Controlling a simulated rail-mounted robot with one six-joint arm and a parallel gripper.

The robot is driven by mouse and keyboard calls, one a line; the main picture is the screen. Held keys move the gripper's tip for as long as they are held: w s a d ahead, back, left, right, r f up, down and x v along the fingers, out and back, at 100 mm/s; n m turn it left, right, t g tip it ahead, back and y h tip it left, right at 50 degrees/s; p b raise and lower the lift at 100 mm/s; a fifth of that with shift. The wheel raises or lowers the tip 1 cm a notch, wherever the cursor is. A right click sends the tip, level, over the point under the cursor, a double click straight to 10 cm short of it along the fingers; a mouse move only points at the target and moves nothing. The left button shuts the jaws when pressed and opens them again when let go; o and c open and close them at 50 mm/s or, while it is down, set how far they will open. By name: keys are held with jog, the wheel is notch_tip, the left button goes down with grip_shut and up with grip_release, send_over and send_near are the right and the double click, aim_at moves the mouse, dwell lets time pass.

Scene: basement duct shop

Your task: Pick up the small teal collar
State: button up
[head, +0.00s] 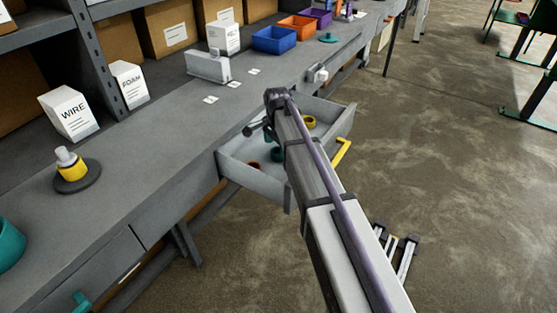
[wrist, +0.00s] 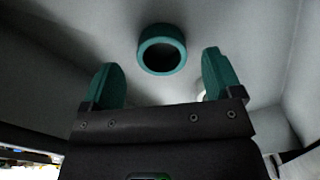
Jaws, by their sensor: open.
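A small teal collar (wrist: 163,31) lies in the open grey drawer. In the wrist view it sits at upper middle, just beyond my gripper (wrist: 160,80), roughly centred between the two teal fingers. The fingers are spread apart with nothing between them, and no contact with the collar shows. In the head view a teal collar (head: 277,154) shows in the drawer, partly beside my arm. My arm reaches over the drawer there and hides part of its inside.
The drawer (head: 237,168) also holds a yellow collar (head: 309,121) and an orange-brown collar (head: 253,166); its walls stand close around my gripper. A yellow handle (head: 342,152) is on its front. The workbench (head: 165,135) carries boxes, bins and a yellow-and-grey spindle (head: 72,167).

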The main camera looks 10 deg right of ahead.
aim_at(277, 152)
notch_tip(277, 152, down, 4)
jog(key=shift+w+f+b, duration=0.1)
jog(key=shift+b, duration=1.15)
jog(key=shift+r, duration=0.3)
jog(key=shift+c, duration=0.3)
jog(key=c, duration=0.9)
jog(key=shift+r+p, duration=0.1)
jog(key=shift+p, duration=0.2)
jog(key=shift+c, duration=0.2)
notch_tip(277, 152, up, 10)
jog(key=p, duration=0.9)
jog(key=shift+p, duration=0.4)
